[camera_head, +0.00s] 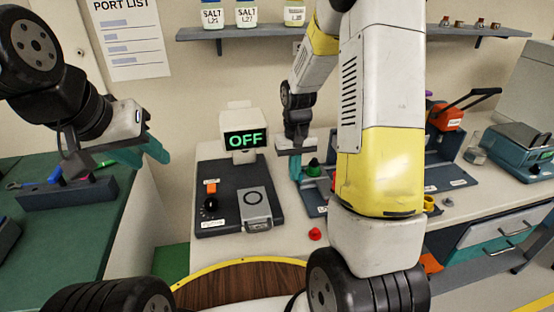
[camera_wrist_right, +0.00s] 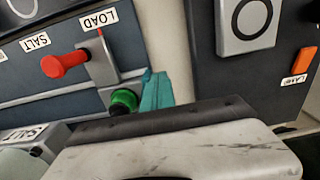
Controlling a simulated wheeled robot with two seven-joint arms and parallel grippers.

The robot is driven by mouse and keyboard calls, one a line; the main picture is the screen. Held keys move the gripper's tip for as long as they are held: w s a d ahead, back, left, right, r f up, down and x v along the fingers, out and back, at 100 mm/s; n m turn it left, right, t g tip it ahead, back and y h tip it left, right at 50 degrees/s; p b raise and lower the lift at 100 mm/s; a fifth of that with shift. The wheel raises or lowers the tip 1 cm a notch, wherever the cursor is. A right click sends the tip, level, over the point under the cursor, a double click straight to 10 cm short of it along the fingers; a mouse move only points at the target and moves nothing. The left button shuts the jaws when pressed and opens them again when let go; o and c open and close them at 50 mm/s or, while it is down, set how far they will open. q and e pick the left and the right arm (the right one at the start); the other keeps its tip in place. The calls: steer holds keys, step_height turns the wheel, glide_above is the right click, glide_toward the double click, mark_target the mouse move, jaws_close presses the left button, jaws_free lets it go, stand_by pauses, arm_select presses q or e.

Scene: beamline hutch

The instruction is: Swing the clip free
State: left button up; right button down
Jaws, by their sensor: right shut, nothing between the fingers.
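In the right wrist view a red handle (camera_wrist_right: 65,62) sticks out from a grey metal arm (camera_wrist_right: 97,58) beside the LOAD label. A green knob (camera_wrist_right: 122,99) sits at the lower end of that arm. I cannot tell for sure which part is the clip. My right gripper (camera_head: 295,168) is shut and empty, with its teal fingers (camera_wrist_right: 156,91) close beside the green knob; touching is unclear. The green knob (camera_head: 313,168) also shows in the head view, right of the fingers. My left gripper (camera_head: 143,155) hangs empty over the left side, far from it.
A small red piece (camera_head: 315,234) shows in front. My right arm hides part of the blue station. An orange device (camera_head: 446,117) stands to the right.

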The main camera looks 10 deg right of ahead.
steer(key=shift+s+d, duration=0.4)
steer(key=shift+s+d, duration=0.25)
steer(key=shift+d, duration=0.25)
step_height(320, 180, up, 7)
steer(key=a, duration=0.1)
steer(key=shift+a, duration=0.15)
stand_by(0.7)
steer(key=s+a+r+t+y, duration=0.1)
steer(key=s+a+r+t, duration=0.1)
steer(key=s+r, duration=0.6)
steer(key=s+a+r+t+y, duration=0.1)
steer(key=s+r+t, duration=0.3)
steer(key=s+r, duration=0.4)
steer(key=shift+s+a, duration=0.55)
steer(key=shift+s, duration=0.3)
